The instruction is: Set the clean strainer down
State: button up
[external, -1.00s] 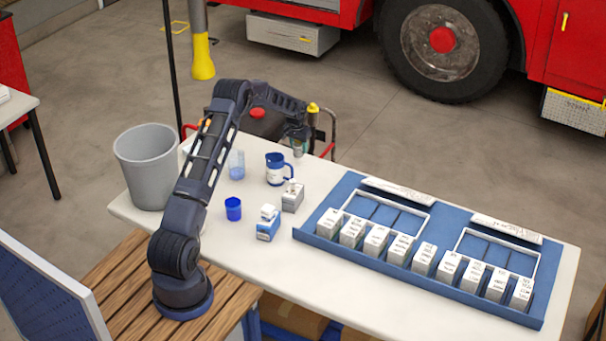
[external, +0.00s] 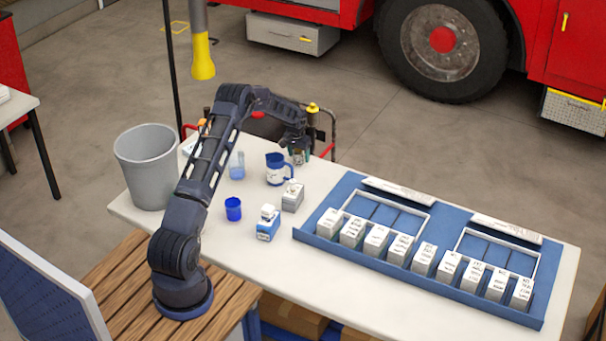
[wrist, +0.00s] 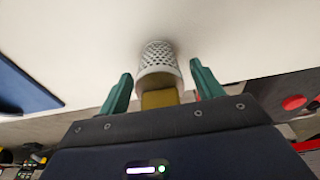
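The strainer (wrist: 158,62) is a pale, perforated cylinder in the wrist view. It lies between and just beyond my green fingertips, with the white tabletop behind it. A yellowish part (wrist: 160,98) shows at its near end. My gripper (wrist: 160,72) is open, with a narrow gap visible on each side of the strainer. I cannot tell whether the strainer rests fully on the table. In the external view my gripper (external: 298,155) is low at the table's far edge, right of the blue and white jug. The strainer is not distinct there.
The white table (external: 330,175) also bears a jug (external: 276,170), a clear beaker (external: 237,165), a blue cup (external: 233,209), small boxes (external: 292,197) and a bottle (external: 267,224). A blue tray (external: 440,285) with several boxes fills the right. A grey bin (external: 147,165) stands left.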

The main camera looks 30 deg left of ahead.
aim_at(297, 153)
jog(key=shift+r, duration=0.1)
jog(key=s+d+r, duration=0.1)
jog(key=s+r, duration=0.3)
jog(key=r, duration=0.6)
jog(key=s+d+r, duration=0.1)
jog(key=s+r, duration=0.3)
jog(key=r, duration=0.6)
jog(key=s+d+r, duration=0.2)
jog(key=s+r, duration=0.2)
jog(key=r, duration=0.5)
jog(key=s+d+r+t, duration=0.1)
jog(key=s+d+r, duration=0.2)
jog(key=s+r, duration=1.25)
jog(key=s+d+r+t, duration=0.1)
jog(key=s, duration=0.9)
jog(key=s+d+r, duration=0.1)
jog(key=s+r, duration=0.1)
jog(key=s, duration=0.9)
jog(key=s+f, duration=0.2)
jog(key=s, duration=0.7)
jog(key=s+d+f, duration=0.1)
jog(key=s+f, duration=0.1)
jog(key=s, duration=0.8)
jog(key=shift+f+t, duration=0.35)
jog(key=shift+t, duration=0.05)
